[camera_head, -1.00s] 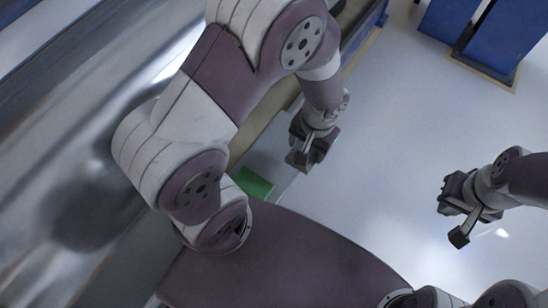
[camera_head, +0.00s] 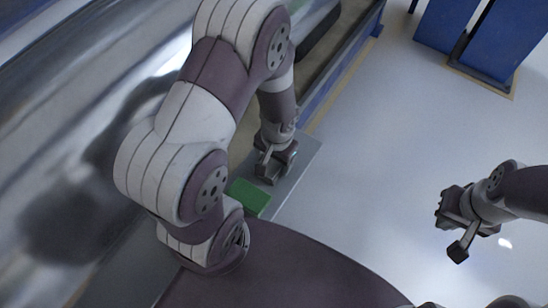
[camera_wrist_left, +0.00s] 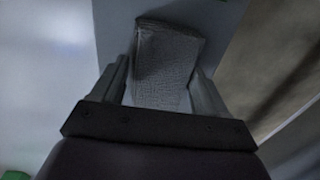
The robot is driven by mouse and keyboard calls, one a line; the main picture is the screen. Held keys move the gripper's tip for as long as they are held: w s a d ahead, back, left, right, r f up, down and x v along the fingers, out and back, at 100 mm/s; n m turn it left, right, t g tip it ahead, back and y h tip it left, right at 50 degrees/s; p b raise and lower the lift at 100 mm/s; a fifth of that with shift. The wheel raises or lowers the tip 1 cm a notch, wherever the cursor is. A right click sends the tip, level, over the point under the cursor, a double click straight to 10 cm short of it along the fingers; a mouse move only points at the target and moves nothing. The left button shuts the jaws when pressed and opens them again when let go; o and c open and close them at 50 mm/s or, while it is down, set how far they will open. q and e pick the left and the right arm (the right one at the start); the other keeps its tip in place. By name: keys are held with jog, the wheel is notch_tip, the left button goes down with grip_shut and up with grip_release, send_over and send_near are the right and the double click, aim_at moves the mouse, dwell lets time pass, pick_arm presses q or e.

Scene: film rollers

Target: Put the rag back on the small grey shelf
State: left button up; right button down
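The rag (camera_wrist_left: 168,62) is a grey, woven-looking block between the two fingers of my left gripper in the left wrist view. My left gripper (camera_head: 272,170) is shut on it, with the fingers along its two sides. The small grey shelf (camera_head: 298,172) is a flat plate beside the machine, and the left gripper is over it in the head view. Its surface also shows behind the rag in the wrist view (camera_wrist_left: 115,30). I cannot tell whether the rag touches the shelf. My right gripper (camera_head: 450,230) is open and empty over the floor at the right.
A green block (camera_head: 249,197) lies on the near part of the shelf, close to the left gripper. The long metallic machine (camera_head: 90,130) fills the left side. Blue stands (camera_head: 480,45) are at the upper right. The pale floor (camera_head: 390,130) between is clear.

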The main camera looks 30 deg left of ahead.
pick_arm(q)
jog(key=shift+o, duration=1.2)
jog(key=shift+r, duration=0.15)
notch_tip(320, 180, up, 19)
jog(key=s+d+t+p, duration=0.1)
jog(key=s+d+p, duration=0.1)
jog(key=p, duration=0.3)
jog(key=shift+s+d+n+h+p, duration=0.2)
jog(key=shift+d+n+h+p, duration=0.05)
jog(key=shift+n+h+p, duration=0.15)
jog(key=shift+r, duration=0.15)
